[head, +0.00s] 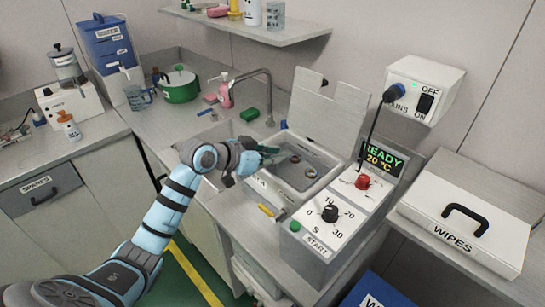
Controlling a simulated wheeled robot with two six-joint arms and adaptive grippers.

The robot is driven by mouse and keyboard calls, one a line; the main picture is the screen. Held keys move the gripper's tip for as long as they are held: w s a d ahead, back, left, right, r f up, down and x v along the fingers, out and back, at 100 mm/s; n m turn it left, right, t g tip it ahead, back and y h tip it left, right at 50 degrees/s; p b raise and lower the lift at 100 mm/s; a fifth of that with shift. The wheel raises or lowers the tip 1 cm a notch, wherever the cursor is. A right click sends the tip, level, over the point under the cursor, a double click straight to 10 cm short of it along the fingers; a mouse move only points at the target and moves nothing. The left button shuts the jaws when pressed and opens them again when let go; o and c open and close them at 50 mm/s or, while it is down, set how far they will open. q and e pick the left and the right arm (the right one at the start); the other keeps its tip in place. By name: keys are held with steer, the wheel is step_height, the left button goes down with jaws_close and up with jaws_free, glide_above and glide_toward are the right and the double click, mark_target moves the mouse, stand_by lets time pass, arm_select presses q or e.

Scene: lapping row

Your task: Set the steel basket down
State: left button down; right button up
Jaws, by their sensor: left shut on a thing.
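My left gripper (262,158) reaches in from the left over the tank of the cleaning unit (333,205) and is shut on the near-left side of the steel basket (287,168). The basket is at the tank opening, with small items in it. I cannot tell whether it rests on the tank floor or hangs a little above. The gripper hides part of the basket. The tank lid (318,108) stands open behind. The display (382,158) reads READY, 20 °C. My right gripper does not show.
A power box (425,88) is on the wall. A WIPES box (470,222) stands at the right. A yellow-handled tool (266,210) lies in front.

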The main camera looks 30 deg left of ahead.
arm_select(q)
steer(key=shift+f, duration=0.55)
steer(key=c, duration=1.5)
jaws_free()
steer(key=shift+c, duration=0.2)
steer(key=shift+r, duration=0.1)
steer(key=shift+r, duration=0.4)
steer(key=v, duration=1.1)
steer(key=shift+s+a+r+p, duration=0.1)
steer(key=shift+a+p, duration=0.1)
steer(key=shift+p, duration=0.1)
steer(key=shift+s+r, duration=0.25)
steer(key=shift+s, duration=0.1)
steer(key=shift+d, duration=0.1)
